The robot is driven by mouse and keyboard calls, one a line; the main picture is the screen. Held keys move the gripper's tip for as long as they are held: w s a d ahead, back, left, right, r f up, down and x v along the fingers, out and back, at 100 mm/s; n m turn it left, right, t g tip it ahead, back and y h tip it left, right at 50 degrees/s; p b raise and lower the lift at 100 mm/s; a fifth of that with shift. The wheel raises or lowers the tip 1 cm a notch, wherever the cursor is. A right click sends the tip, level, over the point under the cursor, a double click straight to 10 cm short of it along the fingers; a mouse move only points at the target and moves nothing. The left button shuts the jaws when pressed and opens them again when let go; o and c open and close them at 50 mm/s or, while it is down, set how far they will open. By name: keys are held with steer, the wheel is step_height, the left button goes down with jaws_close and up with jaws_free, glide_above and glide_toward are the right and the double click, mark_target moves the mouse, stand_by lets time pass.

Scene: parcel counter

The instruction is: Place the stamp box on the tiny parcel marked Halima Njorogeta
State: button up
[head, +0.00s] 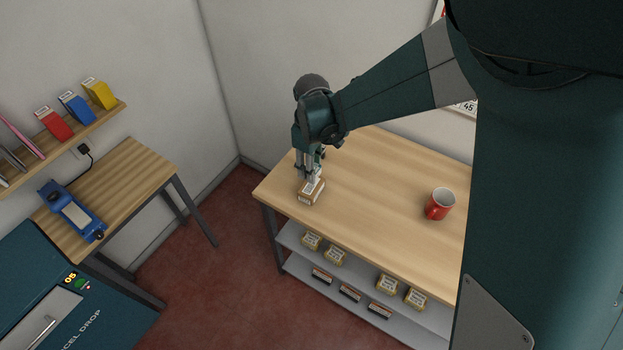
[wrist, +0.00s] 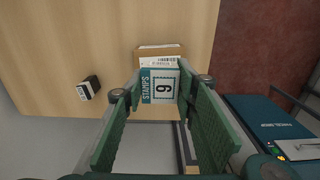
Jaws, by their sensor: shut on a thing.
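The stamp box (wrist: 160,87), white and teal with "STAMPS" and a large 9, is between the green fingers of my gripper (wrist: 162,98) in the wrist view. My gripper (head: 311,176) is shut on it near the table's left corner in the head view. A small brown parcel (head: 311,193) with a white label sits on the table directly below my gripper. In the wrist view the parcel (wrist: 161,49) shows just beyond the stamp box, partly hidden by it. The name on its label is too small to read. I cannot tell whether the box touches the parcel.
Several small parcels (head: 334,254) lie on the grey shelf below. A small black box with a white label (wrist: 88,88) stands left of my gripper in the wrist view. The parcel-drop cabinet (head: 120,310) is lower left.

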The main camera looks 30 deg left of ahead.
mark_target(312, 186)
steer(key=shift+f, duration=0.8)
steer(key=shift+f, duration=2.05)
steer(key=shift+f, duration=0.2)
steer(key=o, duration=0.9)
steer(key=shift+r, duration=0.15)
steer(key=shift+r, duration=6.1)
